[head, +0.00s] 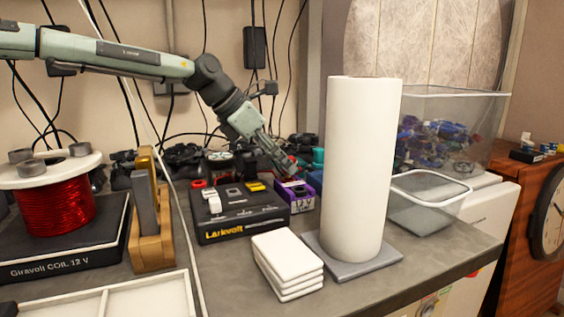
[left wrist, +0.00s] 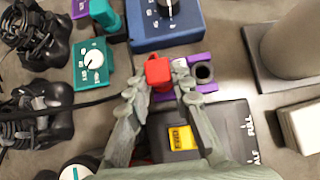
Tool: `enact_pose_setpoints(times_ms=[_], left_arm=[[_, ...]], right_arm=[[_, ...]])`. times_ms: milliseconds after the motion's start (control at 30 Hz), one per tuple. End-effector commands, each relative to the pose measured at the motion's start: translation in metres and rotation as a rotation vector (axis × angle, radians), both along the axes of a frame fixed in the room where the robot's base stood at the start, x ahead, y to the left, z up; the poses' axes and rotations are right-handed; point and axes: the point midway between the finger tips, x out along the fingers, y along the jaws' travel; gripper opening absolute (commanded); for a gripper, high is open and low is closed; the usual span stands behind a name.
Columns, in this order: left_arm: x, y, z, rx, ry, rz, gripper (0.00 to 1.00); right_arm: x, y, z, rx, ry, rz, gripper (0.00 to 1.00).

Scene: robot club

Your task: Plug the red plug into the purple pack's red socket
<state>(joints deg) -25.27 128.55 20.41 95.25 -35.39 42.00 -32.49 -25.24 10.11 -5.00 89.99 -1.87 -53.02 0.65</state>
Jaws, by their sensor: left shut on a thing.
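My left gripper (head: 284,170) reaches down from the left to the purple pack (head: 300,205) on the bench. In the left wrist view its two fingers (left wrist: 157,82) are shut on the red plug (left wrist: 158,72), a small red block between the fingertips. The plug is over the left part of the purple pack (left wrist: 201,60). A round dark socket (left wrist: 204,73) shows on the pack to the right of the fingers. The red socket is not visible; plug and fingers cover that side. I cannot tell whether the plug is seated. My right gripper is not in view.
A black Larkvolt box (head: 240,220) stands left of the pack. A white cylinder (head: 360,160) on a grey base and stacked white tiles (head: 287,262) stand in front and right. A blue box (left wrist: 167,25) and a teal box (left wrist: 92,65) are close to the pack.

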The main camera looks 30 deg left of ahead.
Motion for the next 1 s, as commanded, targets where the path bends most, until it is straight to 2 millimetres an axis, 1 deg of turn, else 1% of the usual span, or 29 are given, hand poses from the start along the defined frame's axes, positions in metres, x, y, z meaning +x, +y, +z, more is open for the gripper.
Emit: enact_pose_setpoints(times_ms=[267,700,1000], left_arm=[[0.0002,0.0000,0.0000,-0.001,-0.001,0.000,0.00],[0.0003,0.0000,-0.0073,0.000,-0.001,0.001,0.00],[0.0003,0.0000,-0.0073,0.000,-0.001,0.001,0.00]], right_arm=[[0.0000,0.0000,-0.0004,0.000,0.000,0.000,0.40],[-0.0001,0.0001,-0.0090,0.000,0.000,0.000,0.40],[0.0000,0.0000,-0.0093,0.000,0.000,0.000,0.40]])
